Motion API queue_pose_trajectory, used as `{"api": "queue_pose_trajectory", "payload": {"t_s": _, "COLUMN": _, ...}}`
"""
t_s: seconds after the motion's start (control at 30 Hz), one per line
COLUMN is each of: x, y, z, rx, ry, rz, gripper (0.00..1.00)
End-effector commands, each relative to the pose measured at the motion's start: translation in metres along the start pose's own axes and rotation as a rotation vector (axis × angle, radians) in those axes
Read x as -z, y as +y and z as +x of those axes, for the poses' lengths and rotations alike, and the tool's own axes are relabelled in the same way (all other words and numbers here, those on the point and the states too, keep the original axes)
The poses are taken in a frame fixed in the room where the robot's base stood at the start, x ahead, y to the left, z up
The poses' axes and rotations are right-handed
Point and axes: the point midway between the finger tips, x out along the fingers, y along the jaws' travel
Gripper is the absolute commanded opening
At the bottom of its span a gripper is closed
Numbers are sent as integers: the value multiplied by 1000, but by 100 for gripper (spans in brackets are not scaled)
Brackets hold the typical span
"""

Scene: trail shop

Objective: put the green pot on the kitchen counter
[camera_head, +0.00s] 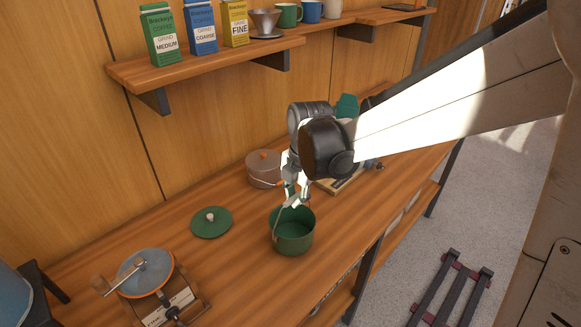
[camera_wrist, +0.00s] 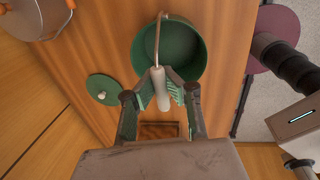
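The green pot (camera_head: 291,238) is open on top and upright, at the front edge of the wooden counter (camera_head: 245,262). Its wire handle with a pale grip stands raised. In the wrist view the pot (camera_wrist: 185,50) lies just beyond my fingers. My gripper (camera_head: 296,199) is above the pot. In the wrist view its green-padded fingertips (camera_wrist: 162,76) close in on both sides of the pale handle grip (camera_wrist: 161,92). I cannot tell whether the pot's base touches the counter.
A green lid (camera_head: 211,222) lies left of the pot. A lidded pot (camera_head: 264,168) stands behind it. A grey-topped device with a wooden crank (camera_head: 145,272) is at the front left. A shelf (camera_head: 205,62) with coffee cartons and mugs hangs above. Counter between lid and device is clear.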

Motion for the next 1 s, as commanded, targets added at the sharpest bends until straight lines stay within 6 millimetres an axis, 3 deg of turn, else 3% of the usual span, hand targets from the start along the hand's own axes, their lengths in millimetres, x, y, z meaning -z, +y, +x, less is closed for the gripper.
{"api": "queue_pose_trajectory", "payload": {"t_s": 0.13, "x": 0, "y": -2, "z": 11, "rx": 0, "ry": 0, "rz": 0, "gripper": 0}}
{"api": "queue_pose_trajectory", "payload": {"t_s": 0.53, "x": 0, "y": -3, "z": 16, "rx": 0, "ry": 0, "rz": 0, "gripper": 0}}
{"api": "queue_pose_trajectory", "payload": {"t_s": 0.7, "x": 0, "y": -2, "z": 14, "rx": 0, "ry": 0, "rz": 0, "gripper": 23}}
{"api": "queue_pose_trajectory", "payload": {"t_s": 1.0, "x": 0, "y": -2, "z": 13, "rx": 0, "ry": 0, "rz": 0, "gripper": 24}}
